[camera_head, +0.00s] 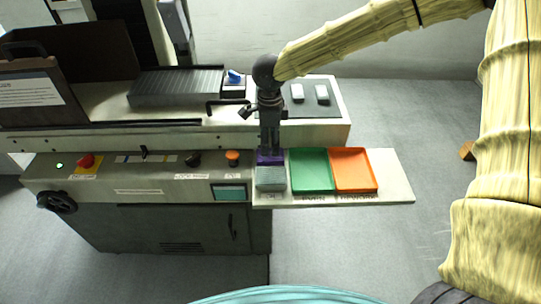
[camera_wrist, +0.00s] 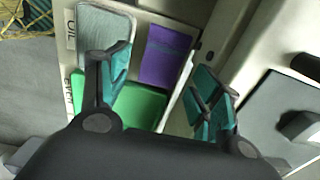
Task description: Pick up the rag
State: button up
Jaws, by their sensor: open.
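Two flat pieces lie at the left end of the pale side shelf (camera_head: 395,180). One is a purple folded-looking piece (camera_head: 270,156), also in the wrist view (camera_wrist: 167,57). The other is a grey piece with a cloth-like surface (camera_head: 270,178), beside the "OIL" label in the wrist view (camera_wrist: 103,27). I cannot tell for certain which is the rag. My gripper (camera_head: 270,148) points down over the purple piece and hides part of it. In the wrist view my gripper (camera_wrist: 163,68) is open, with the purple piece between its fingers and the left finger overlapping the grey piece.
A green tray (camera_head: 312,170) and an orange tray (camera_head: 354,169) sit to the right on the shelf. The machine's bed edge (camera_head: 320,133) rises just behind. Two pale blocks (camera_head: 322,93) and a small box with a blue item (camera_head: 235,77) are on the machine.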

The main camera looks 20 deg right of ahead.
aim_at(270, 157)
jog(key=shift+w+f, duration=0.4)
jog(key=shift+f, duration=0.4)
jog(key=shift+s+d+f, duration=0.15)
jog(key=shift+s+f, duration=0.25)
jog(key=shift+f, duration=0.1)
jog(key=f, duration=0.3)
jog(key=shift+w+f+p, duration=0.25)
jog(key=shift+f+p, duration=0.05)
jog(key=shift+p, duration=0.1)
jog(key=shift+s, duration=0.1)
jog(key=c, duration=0.7)
